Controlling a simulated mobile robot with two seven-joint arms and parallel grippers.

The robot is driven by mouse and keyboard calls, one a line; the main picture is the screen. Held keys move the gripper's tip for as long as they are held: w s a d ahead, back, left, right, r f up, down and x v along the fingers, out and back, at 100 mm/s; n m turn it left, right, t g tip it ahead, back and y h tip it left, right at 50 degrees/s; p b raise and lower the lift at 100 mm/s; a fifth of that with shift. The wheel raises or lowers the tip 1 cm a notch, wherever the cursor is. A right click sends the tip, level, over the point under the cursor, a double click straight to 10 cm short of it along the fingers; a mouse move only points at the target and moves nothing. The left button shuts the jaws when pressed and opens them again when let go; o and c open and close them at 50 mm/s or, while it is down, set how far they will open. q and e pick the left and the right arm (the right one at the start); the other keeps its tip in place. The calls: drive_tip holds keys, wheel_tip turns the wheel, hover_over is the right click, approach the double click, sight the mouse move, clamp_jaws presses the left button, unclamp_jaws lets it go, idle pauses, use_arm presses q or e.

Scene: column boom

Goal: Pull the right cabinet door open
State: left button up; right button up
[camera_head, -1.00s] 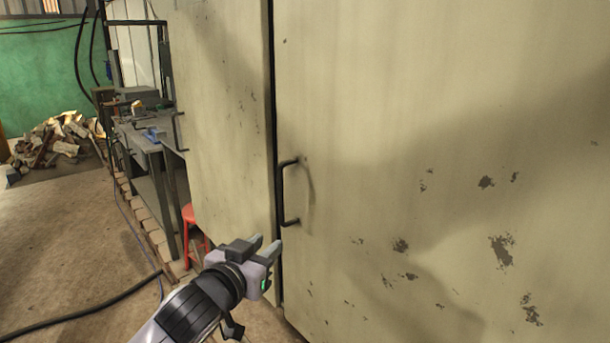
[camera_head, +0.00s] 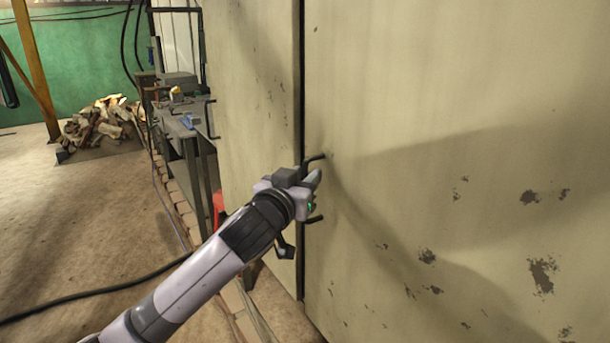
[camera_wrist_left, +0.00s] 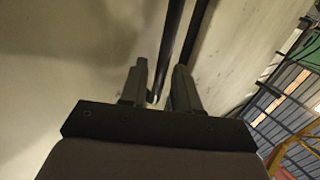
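The right cabinet door (camera_head: 430,110) is a large beige panel with chipped paint, and it looks closed. Its black bar handle (camera_head: 316,157) is near its left edge; the middle of the bar is hidden behind my left gripper (camera_head: 309,177). In the left wrist view, the handle (camera_wrist_left: 174,35) runs down between the two fingertips of my left gripper (camera_wrist_left: 159,82). The fingers are apart with the bar between them, and a gap shows beside the left finger. My right gripper is in neither view.
The left door panel (camera_head: 262,90) stands beside the dark seam. A workbench (camera_head: 187,128), a partly hidden red stool (camera_head: 219,205) and a wood pile (camera_head: 103,124) are at the left. A black cable (camera_head: 85,291) crosses the floor; open floor lies left.

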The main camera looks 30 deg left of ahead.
use_arm(q)
drive_tip(key=shift+w, duration=0.3)
clamp_jaws()
drive_tip(key=shift+s+a, duration=0.1)
